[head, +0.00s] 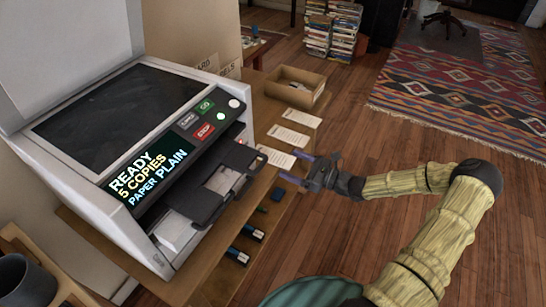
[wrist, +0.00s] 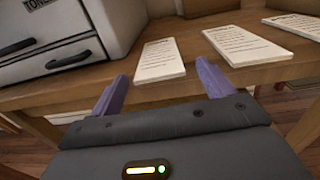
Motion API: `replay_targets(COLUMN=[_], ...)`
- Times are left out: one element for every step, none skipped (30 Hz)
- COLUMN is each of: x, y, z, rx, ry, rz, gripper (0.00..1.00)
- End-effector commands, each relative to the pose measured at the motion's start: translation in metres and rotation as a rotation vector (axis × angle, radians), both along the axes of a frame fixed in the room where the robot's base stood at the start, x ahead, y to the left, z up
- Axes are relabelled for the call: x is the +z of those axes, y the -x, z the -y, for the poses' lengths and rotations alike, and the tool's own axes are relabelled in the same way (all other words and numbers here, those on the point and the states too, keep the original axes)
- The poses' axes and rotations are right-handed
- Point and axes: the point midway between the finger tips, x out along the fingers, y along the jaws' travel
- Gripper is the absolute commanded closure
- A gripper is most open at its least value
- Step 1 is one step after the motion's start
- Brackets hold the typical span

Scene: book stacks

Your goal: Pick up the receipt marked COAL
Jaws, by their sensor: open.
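Three white receipts lie in a row on the wooden shelf beside the copier. In the head view they are the near one (head: 276,157), the middle one (head: 289,135) and the far one (head: 302,117). In the wrist view they are the left one (wrist: 161,60), the middle one (wrist: 242,46) and the right one (wrist: 295,25). Their print is too small to read, so I cannot tell which is marked COAL. My gripper (head: 295,167) is open and empty just off the shelf's front edge. In the wrist view its purple fingers (wrist: 160,86) point toward the left receipt.
A copier (head: 150,235) stands left of the receipts, its output tray jutting toward my gripper. An open cardboard box (head: 296,92) sits beyond the far receipt. Small dark boxes (head: 252,233) lie on a lower shelf. The floor (head: 345,215) right of the shelf is clear.

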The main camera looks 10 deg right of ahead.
Motion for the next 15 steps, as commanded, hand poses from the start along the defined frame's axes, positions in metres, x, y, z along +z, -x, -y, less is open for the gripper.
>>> replay_targets(x=[0.0, 0.0, 0.0, 0.0001, 0.0001, 0.0, 0.0, 0.0, 0.0001, 0.0, 0.0, 0.0, 0.0001, 0.0001, 0.0001], y=[0.0001, 0.0001, 0.0001, 0.0001, 0.0001, 0.0001, 0.0001, 0.0001, 0.0001, 0.0001, 0.0001, 0.0001, 0.0001, 0.0001, 0.0001], z=[0.0001, 0.0001, 0.0001, 0.0001, 0.0001, 0.0001, 0.0001, 0.0001, 0.0001, 0.0001, 0.0001, 0.0001, 0.0001, 0.0001, 0.0001], rx=[0.0, 0.0, 0.0, 0.0, 0.0, 0.0, 0.0, 0.0, 0.0, 0.0, 0.0, 0.0, 0.0, 0.0, 0.0], ry=[0.0, 0.0, 0.0, 0.0, 0.0, 0.0, 0.0, 0.0, 0.0, 0.0, 0.0, 0.0, 0.0, 0.0, 0.0], rz=[0.0, 0.0, 0.0, 0.0, 0.0, 0.0, 0.0, 0.0, 0.0, 0.0, 0.0, 0.0, 0.0, 0.0, 0.0], gripper=[0.2, 0.2, 0.2, 0.22, 0.28, 0.36, 0.42, 0.47, 0.55, 0.61, 0.67, 0.68, 0.68, 0.68, 0.68])
